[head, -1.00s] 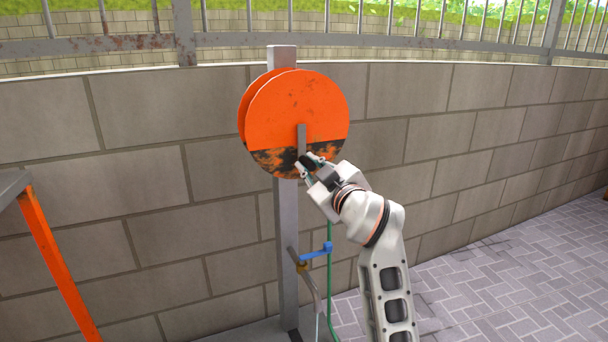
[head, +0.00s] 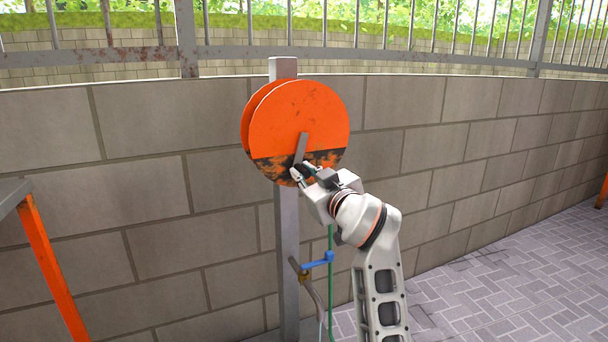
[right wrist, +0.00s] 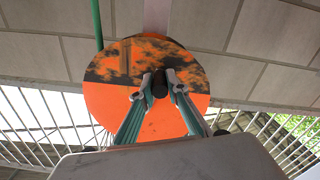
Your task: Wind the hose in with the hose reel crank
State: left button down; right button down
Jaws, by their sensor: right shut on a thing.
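The hose reel (head: 300,110) is an orange disc pair with a dark, worn lower part, mounted on a grey post (head: 288,235). Its grey crank arm (head: 300,148) points down and slightly left from the hub. My right gripper (head: 302,172) is at the crank's lower end, in front of the reel's lower edge. In the right wrist view, my right gripper (right wrist: 160,88) is shut on the dark crank handle (right wrist: 159,84), with the orange reel (right wrist: 110,100) behind. The green hose (head: 330,240) hangs down beside the post. My left gripper is not in view.
A tap with a blue handle (head: 318,261) sits on the post below the reel. A block wall (head: 440,140) with a metal railing above runs behind. An orange-legged table (head: 50,265) stands at the left. Paving (head: 500,270) at the right is clear.

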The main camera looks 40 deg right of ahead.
jog(key=c, duration=2)
grip_release()
jog(key=shift+o, duration=0.2)
notch_tip(320, 180, up, 10)
